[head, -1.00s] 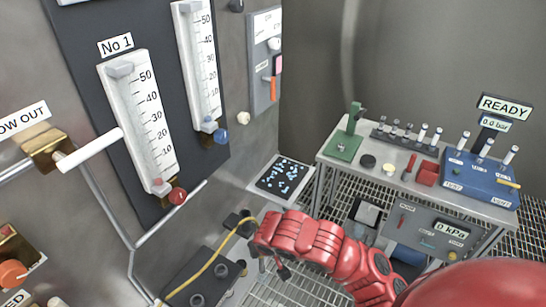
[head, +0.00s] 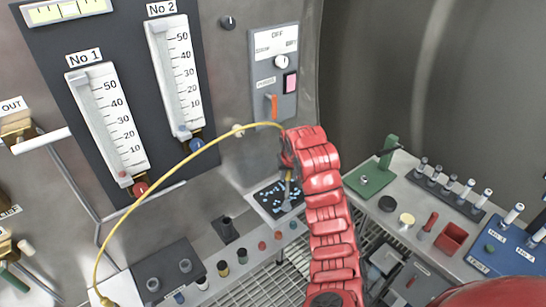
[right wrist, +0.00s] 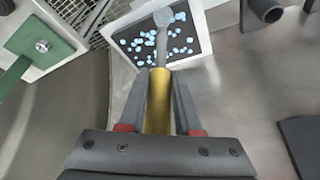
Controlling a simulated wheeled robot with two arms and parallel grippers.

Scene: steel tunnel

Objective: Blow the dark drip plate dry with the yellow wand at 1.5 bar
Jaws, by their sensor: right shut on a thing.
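The dark drip plate (head: 270,198) lies in a white-rimmed tray at the foot of the wall, dotted with light blue drops. It also shows in the right wrist view (right wrist: 185,47), with drops over much of its face. My right gripper (head: 289,172) is shut on the yellow wand (right wrist: 159,100). The wand's grey nozzle points at the plate and overlaps it in both views; the gap between them is hard to judge. A yellow hose (head: 160,180) arcs from the wand to the lower left. My left gripper is not in view.
A wall panel (head: 276,75) carries a white knob, a pink switch and an orange lever. Gauges No 1 (head: 112,125) and No 2 (head: 176,75) are on the left. A bench (head: 400,180) with a green stand and vials is on the right. A dark holder (head: 228,230) stands left of the plate.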

